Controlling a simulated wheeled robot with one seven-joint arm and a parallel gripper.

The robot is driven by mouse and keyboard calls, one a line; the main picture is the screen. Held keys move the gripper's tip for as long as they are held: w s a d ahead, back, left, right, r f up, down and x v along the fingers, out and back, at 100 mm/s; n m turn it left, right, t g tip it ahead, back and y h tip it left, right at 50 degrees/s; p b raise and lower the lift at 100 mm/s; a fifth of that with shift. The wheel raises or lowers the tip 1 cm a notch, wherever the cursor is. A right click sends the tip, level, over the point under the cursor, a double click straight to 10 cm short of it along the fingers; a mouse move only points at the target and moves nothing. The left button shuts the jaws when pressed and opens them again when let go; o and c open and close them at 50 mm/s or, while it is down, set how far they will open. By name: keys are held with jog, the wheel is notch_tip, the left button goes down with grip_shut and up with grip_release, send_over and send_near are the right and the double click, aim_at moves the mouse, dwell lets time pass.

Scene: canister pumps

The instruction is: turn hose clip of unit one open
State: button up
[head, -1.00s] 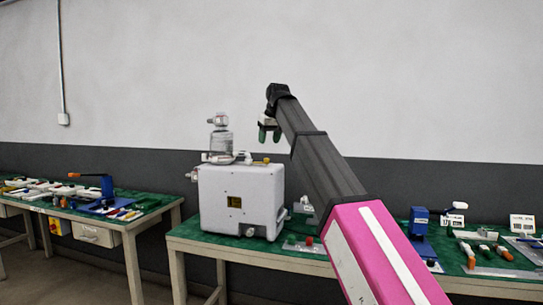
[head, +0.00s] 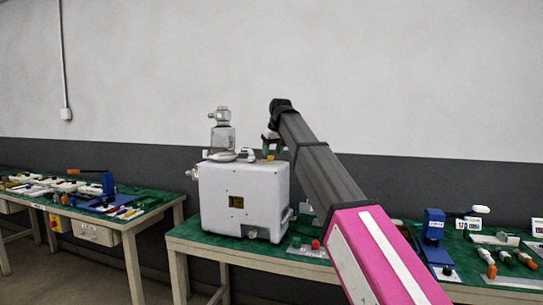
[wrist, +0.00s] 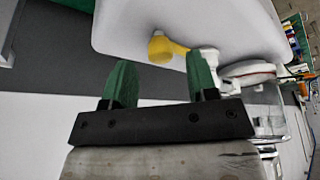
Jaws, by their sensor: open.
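A pale grey, boxy pump unit (head: 243,198) stands on the green-topped bench, with a clear canister (head: 222,139) and white fittings on top; I cannot read a unit number. A small yellow clip (head: 268,157) sits at its top right. In the wrist view the yellow clip (wrist: 170,47) points out beside a white hose fitting (wrist: 207,58). My gripper (wrist: 160,62) has two green fingers, open and empty. The clip appears in line with the gap between the fingertips, and I see no contact. In the head view my gripper (head: 269,146) hangs just above the clip, partly hidden by my arm.
The bench on the right (head: 200,243) also carries a blue device (head: 433,228) and orange-tipped parts (head: 487,256). Another bench on the left holds a blue stand (head: 107,190) and loose parts.

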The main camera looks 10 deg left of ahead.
jog(key=shift+x, duration=1.05)
jog(key=c, duration=0.9)
